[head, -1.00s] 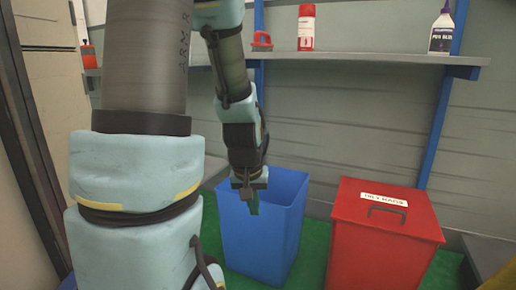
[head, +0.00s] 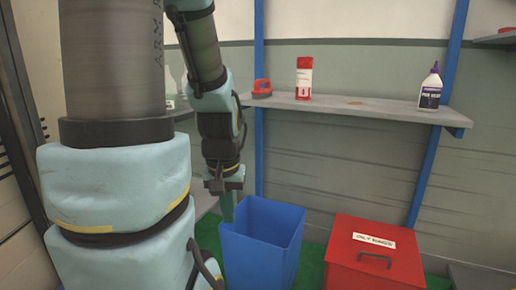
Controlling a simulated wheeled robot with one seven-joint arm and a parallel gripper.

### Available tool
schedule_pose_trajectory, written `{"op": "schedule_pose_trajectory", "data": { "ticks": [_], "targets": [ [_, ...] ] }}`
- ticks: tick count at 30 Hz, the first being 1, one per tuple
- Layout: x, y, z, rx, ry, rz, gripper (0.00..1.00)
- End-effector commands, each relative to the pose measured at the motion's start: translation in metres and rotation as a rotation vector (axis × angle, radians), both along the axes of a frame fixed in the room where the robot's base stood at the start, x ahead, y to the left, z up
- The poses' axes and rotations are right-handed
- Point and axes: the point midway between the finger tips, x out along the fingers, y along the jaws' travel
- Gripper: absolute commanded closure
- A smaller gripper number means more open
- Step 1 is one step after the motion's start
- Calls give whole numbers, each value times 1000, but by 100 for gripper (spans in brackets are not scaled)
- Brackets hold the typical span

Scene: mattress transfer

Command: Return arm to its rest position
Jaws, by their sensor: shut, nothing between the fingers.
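My gripper (head: 226,205) hangs at the end of my arm, pointing down, near the left rim of the blue bin (head: 262,262). Its narrow fingers are shut with nothing in them. I cannot tell whether the fingertips are over the bin's opening or just beside it. The bin stands open at the top, and the part of its inside that I see looks empty. My arm's thick links fill the left of the head view and hide what is behind them.
A red lidded box (head: 376,262) with a white label stands right of the bin on a green floor (head: 311,270). A grey wall shelf (head: 385,106) holds a red scrubber-like item (head: 262,88), a red-and-white can (head: 304,78) and a white-and-purple bottle (head: 430,88). Blue posts flank the shelf.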

Motion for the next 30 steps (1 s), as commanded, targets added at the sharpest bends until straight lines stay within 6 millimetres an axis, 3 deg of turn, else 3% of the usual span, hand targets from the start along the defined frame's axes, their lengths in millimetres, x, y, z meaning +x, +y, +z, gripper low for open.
{"op": "schedule_pose_trajectory", "data": {
  "ticks": [1, 6, 12, 18, 30],
  "targets": [
    [0, 0, 34, 0, 0, 0, 100],
    [0, 0, 87, 0, 0, 0, 100],
    [0, 0, 136, 0, 0, 0, 100],
    [0, 0, 153, 0, 0, 0, 100],
    [0, 0, 151, 0, 0, 0, 100]
  ]
}}
